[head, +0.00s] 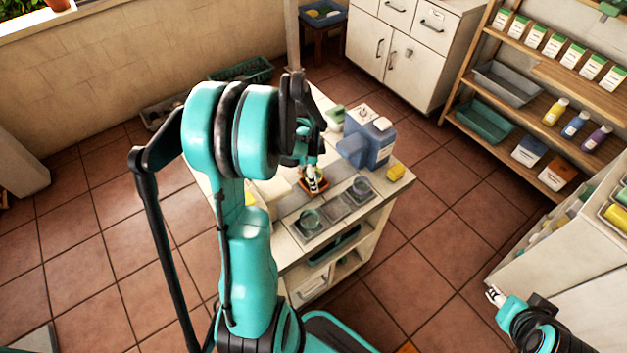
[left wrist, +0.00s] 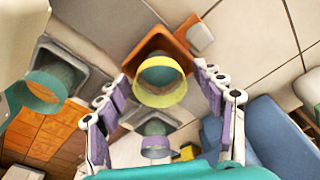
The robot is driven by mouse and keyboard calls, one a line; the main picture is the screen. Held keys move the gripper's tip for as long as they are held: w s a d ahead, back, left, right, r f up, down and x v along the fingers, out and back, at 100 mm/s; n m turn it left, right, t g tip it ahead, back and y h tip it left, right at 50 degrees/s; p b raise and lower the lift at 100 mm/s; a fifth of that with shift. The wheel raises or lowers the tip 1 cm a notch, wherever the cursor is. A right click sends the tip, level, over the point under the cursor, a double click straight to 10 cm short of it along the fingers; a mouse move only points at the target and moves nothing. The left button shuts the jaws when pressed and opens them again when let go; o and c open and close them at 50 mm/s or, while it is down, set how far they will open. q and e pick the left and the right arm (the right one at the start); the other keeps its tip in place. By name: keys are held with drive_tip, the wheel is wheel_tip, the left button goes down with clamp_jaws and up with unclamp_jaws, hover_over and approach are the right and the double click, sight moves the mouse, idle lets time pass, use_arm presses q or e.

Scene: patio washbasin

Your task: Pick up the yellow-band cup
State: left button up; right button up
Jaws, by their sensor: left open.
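The yellow-band cup (left wrist: 161,97) shows in the left wrist view, with its yellow rim toward the camera, standing on an orange square holder (left wrist: 141,56). My left gripper (left wrist: 162,77) is open, with its fingers on either side of the cup and gaps visible between. In the head view my left gripper (head: 312,178) is above the orange holder (head: 303,186) on the counter and hides most of the cup. My right gripper (head: 495,296) is low at the right, away from the counter; its finger opening is unclear.
A teal-band cup (left wrist: 35,98) and a purple-band cup (left wrist: 155,150) stand near the yellow-band one. A yellow block (head: 396,172) lies at the counter's right edge. Shelves (head: 520,50) stand at the far right.

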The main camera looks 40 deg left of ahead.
use_arm(q)
drive_tip(key=c, duration=1.3)
